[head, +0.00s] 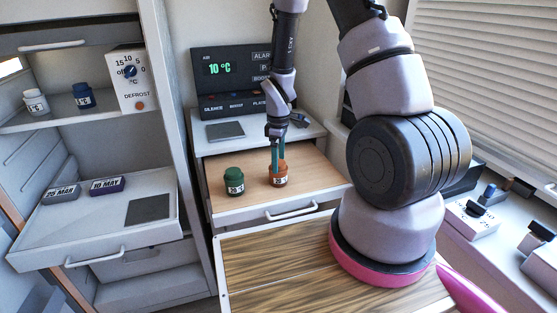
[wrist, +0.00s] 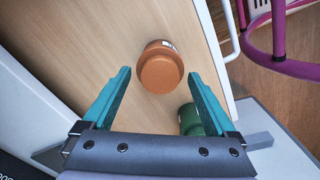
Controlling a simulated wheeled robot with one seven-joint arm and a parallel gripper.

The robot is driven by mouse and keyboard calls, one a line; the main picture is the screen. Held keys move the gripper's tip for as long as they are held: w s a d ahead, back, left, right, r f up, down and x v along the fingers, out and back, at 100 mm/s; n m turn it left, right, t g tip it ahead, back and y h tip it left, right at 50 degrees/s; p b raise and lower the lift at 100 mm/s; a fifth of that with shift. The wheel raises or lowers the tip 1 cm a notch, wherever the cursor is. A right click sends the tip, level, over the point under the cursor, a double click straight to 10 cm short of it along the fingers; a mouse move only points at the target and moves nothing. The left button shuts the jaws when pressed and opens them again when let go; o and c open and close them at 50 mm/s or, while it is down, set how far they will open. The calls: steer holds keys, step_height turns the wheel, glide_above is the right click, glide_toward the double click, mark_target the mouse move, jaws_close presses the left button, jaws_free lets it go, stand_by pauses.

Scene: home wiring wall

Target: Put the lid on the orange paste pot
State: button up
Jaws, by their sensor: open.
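The orange paste pot (head: 279,179) stands upright on the pull-out wooden shelf, its pale label facing the head camera. In the wrist view the pot (wrist: 160,52) shows from above with an orange round lid (wrist: 160,75) on top. The lid looks seated, but its seam is not clear. My gripper (head: 277,168) points down over the pot with its teal fingers open. In the wrist view, my gripper (wrist: 160,80) has one finger on each side of the lid, with gaps visible. The fingers partly hide the pot's top in the head view.
A green pot (head: 235,181) stands close by on the left of the same shelf (head: 215,205). A control panel reading 10 °C (head: 219,69) is behind. An open cabinet on the left holds white (head: 35,102) and blue (head: 84,96) pots.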

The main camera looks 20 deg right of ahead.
step_height(320, 180, up, 10)
steer(key=shift+r, duration=0.25)
stand_by(0.3)
steer(key=s+d+r+m+t, duration=0.1)
steer(key=s+r+m+t, duration=0.2)
steer(key=r, duration=0.6)
steer(key=s+d+r+m, duration=0.1)
steer(key=s+r+m, duration=0.25)
steer(key=r, duration=0.55)
steer(key=s+r+m+t+y, duration=0.2)
steer(key=s+r+m+t, duration=0.2)
steer(key=s+r+m, duration=0.5)
steer(key=s+r, duration=0.2)
steer(key=s, duration=0.1)
steer(key=shift+s+a+r, duration=0.15)
steer(key=shift+s+a, duration=0.05)
steer(key=shift+s, duration=0.15)
